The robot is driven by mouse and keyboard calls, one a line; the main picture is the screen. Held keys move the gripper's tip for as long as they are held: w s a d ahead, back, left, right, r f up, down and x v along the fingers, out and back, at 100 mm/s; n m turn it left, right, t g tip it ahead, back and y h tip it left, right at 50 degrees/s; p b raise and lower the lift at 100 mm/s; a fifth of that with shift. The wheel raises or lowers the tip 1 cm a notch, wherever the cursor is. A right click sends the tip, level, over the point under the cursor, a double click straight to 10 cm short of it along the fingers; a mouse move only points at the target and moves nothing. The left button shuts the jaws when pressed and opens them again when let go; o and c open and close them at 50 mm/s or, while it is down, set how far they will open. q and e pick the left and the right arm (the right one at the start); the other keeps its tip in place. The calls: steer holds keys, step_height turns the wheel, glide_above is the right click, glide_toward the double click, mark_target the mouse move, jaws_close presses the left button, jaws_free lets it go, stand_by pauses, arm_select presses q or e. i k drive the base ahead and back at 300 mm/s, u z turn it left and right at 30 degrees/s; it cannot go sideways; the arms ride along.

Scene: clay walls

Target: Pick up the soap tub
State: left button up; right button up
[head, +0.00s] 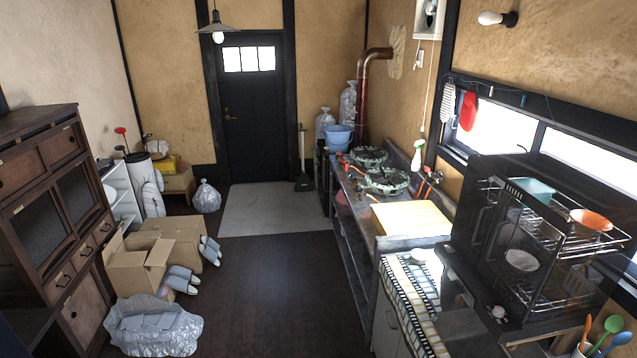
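I cannot pick out the soap tub for certain. A small white object (421,255) lies on the tiled counter (407,290) at the right, too small to identify. A light blue basin (339,134) stands at the far end of the stove counter. Neither my left nor my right gripper is in the head view.
A black dish rack (488,225) stands on the right, with a cup of colored utensils (585,350) in front. Cardboard boxes (138,268), slippers (181,279) and a plastic-wrapped bundle (155,328) lie on the left floor. The middle floor (275,285) is clear up to the dark door (252,115).

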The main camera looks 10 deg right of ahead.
mark_target(419, 257)
steer(key=u, duration=0.55)
steer(key=i, duration=2)
steer(key=z, duration=0.25)
steer(key=i, duration=1.1)
steer(key=z, duration=1.6)
steer(key=i, duration=0.75)
steer(key=z, duration=0.65)
